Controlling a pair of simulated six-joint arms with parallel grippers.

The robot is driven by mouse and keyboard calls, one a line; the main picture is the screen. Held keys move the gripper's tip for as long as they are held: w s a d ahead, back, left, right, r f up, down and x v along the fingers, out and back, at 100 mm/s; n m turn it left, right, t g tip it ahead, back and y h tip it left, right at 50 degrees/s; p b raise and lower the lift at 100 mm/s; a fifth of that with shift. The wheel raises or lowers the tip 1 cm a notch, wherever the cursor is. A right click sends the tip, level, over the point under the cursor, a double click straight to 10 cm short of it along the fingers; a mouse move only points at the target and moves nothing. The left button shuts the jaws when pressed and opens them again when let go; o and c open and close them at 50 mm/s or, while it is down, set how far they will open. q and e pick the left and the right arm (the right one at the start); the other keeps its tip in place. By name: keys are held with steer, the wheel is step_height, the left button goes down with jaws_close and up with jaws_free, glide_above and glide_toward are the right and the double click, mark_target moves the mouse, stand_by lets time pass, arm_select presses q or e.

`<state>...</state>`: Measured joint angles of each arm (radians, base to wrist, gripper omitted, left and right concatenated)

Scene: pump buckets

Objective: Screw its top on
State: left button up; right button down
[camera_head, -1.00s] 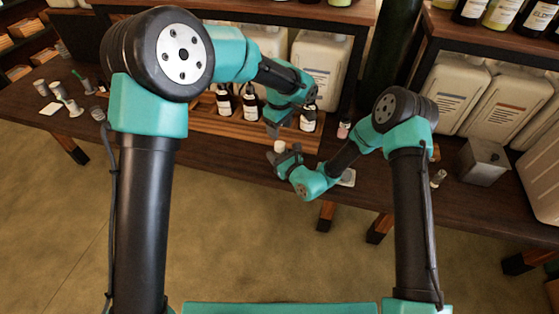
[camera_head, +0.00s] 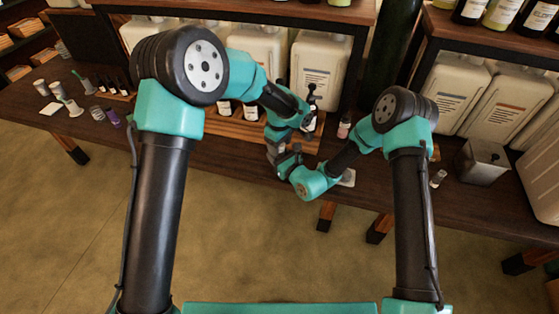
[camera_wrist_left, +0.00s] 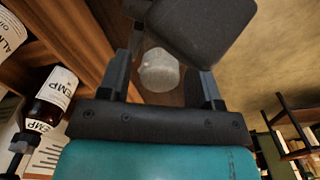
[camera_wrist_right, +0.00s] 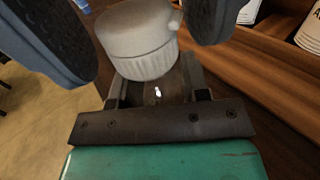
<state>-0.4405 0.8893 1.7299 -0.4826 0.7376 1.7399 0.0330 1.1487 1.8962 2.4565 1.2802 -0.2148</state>
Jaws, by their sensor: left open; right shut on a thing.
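The white top (camera_wrist_right: 140,45) is a ribbed cap with a small nub at its side, seen close up in the right wrist view. It also shows from above in the left wrist view (camera_wrist_left: 158,72). My left gripper (camera_head: 276,147) is open, its fingers on either side of the top with gaps visible. My right gripper (camera_head: 280,160) is shut on a brown, glassy body (camera_wrist_right: 160,88) below the top. That body is mostly hidden by the top and the fingers. In the head view my left gripper covers the top.
Amber bottles with white labels (camera_head: 250,108) stand in a wooden rack (camera_head: 235,128) behind the grippers. White canisters (camera_head: 318,68) stand on the shelf. A metal tin (camera_head: 481,162) and a small bottle (camera_head: 438,178) are on the right. Small cups and bottles stand at the far left.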

arm_select(q)
steer(key=shift+c, duration=0.4)
steer(key=c, duration=0.9)
steer(key=shift+o, duration=0.2)
steer(key=m, duration=0.4)
steer(key=shift+m, duration=0.4)
steer(key=m, duration=0.5)
steer(key=o, duration=1)
